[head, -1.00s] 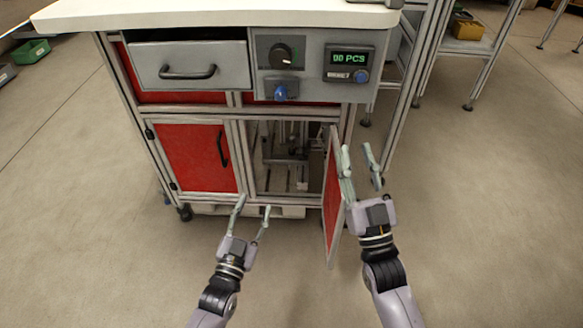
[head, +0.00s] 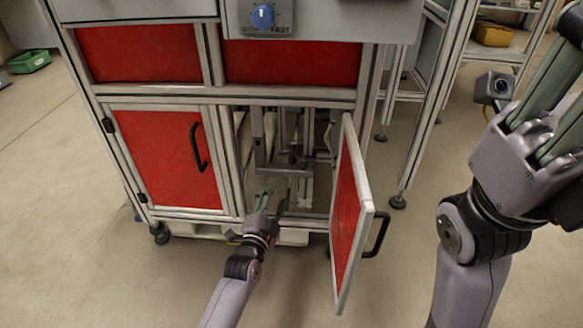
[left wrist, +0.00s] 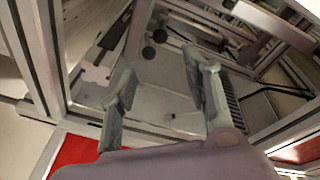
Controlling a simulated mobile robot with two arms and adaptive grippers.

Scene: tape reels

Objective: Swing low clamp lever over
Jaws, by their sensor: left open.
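My left gripper (head: 270,197) reaches into the lower right compartment of the cabinet, through its open doorway. In the left wrist view its two fingers stand apart and empty (left wrist: 163,78). Past the fingertips are two dark round knobs (left wrist: 149,53), probably on the clamp lever; its arm is hard to make out. In the head view a small dark knob (head: 293,158) shows on the metal fixture inside. The fingers look apart from the knobs. My right gripper (head: 555,105) is raised close to the camera at the right edge, partly cut off.
The red cabinet door (head: 349,215) is swung open to the right of the doorway, its black handle (head: 378,235) outward. A metal post (left wrist: 48,45) borders the opening at left in the wrist view. Bars and rails crowd the compartment. Floor is free in front.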

